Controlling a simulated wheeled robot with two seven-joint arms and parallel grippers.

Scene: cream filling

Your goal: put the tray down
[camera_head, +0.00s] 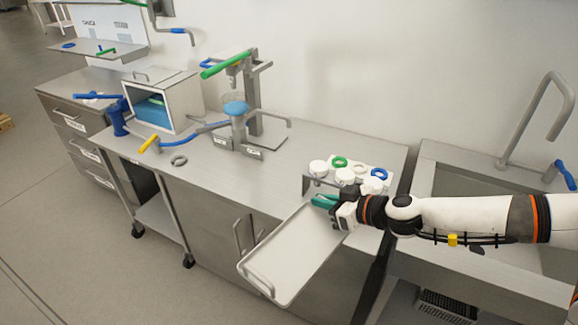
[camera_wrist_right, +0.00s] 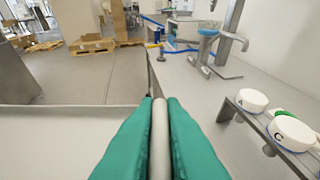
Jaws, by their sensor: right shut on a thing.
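The tray (camera_head: 290,252) is a flat, light metal tray with raised rims and a bar handle at its near-left end. My right gripper (camera_head: 325,201), with teal fingers, is shut on the handle bar at its other end. In the right wrist view the bar (camera_wrist_right: 160,140) runs between the two fingers, and part of the tray floor (camera_wrist_right: 45,145) shows at left. The tray extends out past the counter's front edge, in front of the cabinet doors. I cannot tell whether it touches the counter. My left gripper is not in view.
A rack with white caps and coloured rings (camera_head: 340,162) stands close behind my gripper. A filling press (camera_head: 250,110) and an open-fronted box (camera_head: 165,98) stand farther left. A sink (camera_head: 460,180) is at right.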

